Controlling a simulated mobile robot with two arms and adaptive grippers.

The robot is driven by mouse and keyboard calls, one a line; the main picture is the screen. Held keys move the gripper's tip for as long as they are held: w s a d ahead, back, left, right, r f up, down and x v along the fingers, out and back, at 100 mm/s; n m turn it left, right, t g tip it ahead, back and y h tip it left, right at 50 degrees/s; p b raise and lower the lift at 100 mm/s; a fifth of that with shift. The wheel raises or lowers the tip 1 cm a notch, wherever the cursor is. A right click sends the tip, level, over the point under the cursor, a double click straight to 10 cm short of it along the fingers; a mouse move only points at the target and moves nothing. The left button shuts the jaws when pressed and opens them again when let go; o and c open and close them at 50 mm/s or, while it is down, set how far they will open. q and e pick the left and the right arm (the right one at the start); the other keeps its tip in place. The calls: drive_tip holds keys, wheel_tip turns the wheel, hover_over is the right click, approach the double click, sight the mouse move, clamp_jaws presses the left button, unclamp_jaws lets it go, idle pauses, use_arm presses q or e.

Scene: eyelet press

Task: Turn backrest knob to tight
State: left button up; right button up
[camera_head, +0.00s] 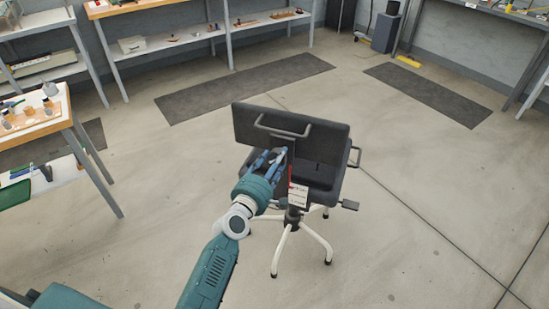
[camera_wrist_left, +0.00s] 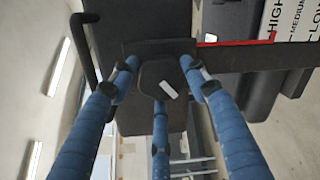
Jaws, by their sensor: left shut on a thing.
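The office chair's dark backrest (camera_head: 320,142) faces me in the head view. My left gripper (camera_head: 279,154) reaches its back from the lower left, its blue fingers at the upright support. In the left wrist view, the black backrest knob (camera_wrist_left: 162,80) has a short white mark, tilted, on its face. My left gripper (camera_wrist_left: 160,78) is shut on the knob, with two fingers at its sides and one below. The knob is hidden behind the fingers in the head view. My right gripper is in neither view.
A white label with a red line, reading HIGH, MEDIUM, LOW (camera_wrist_left: 293,22), is beside the knob; a white label (camera_head: 298,195) also shows on the chair in the head view. Pale chair legs (camera_head: 318,243) spread below. A workbench (camera_head: 32,118) stands left. Floor right of the chair is clear.

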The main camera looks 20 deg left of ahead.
use_arm(q)
drive_tip(key=m+p, duration=0.1)
drive_tip(key=m, duration=0.7)
drive_tip(key=m+y+p, duration=0.1)
drive_tip(key=m+p, duration=0.1)
drive_tip(key=m, duration=0.6)
drive_tip(key=f+m+y+p, duration=0.1)
drive_tip(key=m, duration=0.6)
drive_tip(key=shift+s+d+m, duration=0.1)
drive_tip(key=shift+d+m, duration=0.05)
drive_tip(key=shift+m, duration=0.25)
idle(0.4)
drive_tip(key=o, duration=0.9)
drive_tip(key=shift+c, duration=0.2)
drive_tip(key=shift+o, duration=1.4)
